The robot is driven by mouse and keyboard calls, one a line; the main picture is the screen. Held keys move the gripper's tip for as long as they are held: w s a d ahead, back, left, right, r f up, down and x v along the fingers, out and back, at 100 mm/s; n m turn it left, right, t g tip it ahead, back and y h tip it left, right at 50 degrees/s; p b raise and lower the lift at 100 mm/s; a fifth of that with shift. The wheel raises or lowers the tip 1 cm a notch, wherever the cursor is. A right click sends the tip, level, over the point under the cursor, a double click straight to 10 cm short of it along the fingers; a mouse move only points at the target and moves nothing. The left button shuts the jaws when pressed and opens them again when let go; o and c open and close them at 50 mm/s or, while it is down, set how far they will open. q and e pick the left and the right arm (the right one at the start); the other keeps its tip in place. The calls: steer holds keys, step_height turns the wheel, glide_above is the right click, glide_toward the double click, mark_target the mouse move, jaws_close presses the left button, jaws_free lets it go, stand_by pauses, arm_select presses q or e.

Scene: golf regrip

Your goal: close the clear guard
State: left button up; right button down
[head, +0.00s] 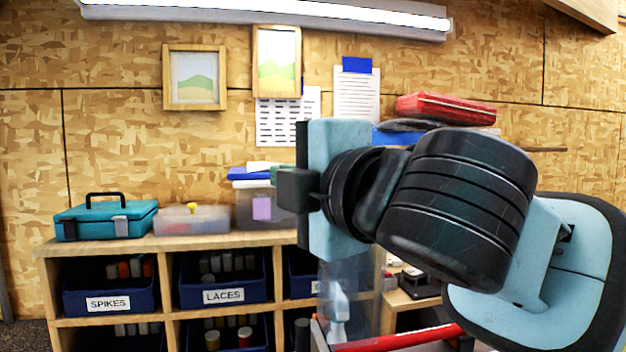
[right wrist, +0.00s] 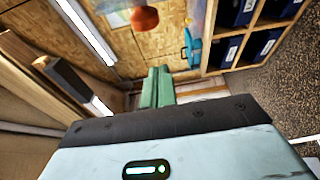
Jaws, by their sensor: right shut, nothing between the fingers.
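A see-through bluish panel, which looks like the clear guard (head: 362,298), stands upright low in the middle of the head view. My right arm hides its upper part, and I cannot tell how far open it is. My right gripper (right wrist: 157,88) shows in the right wrist view with its green fingers together and empty. It points toward the wall and shelves and touches nothing that I can see. In the head view my right wrist is raised across the middle and mostly hides the fingers. My left gripper is not in view.
A red bar (head: 400,339) runs low beside the panel, near a spray bottle (head: 338,314). A shelf unit (head: 165,275) with blue bins stands left, carrying a teal toolbox (head: 105,219) and clear boxes. An orange-red rounded thing (right wrist: 145,18) shows in the right wrist view.

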steer(key=w+d, duration=0.2)
steer(key=w, duration=0.1)
steer(key=shift+w, duration=0.2)
steer(key=shift+w+d, duration=0.1)
steer(key=shift+d, duration=0.05)
stand_by(0.3)
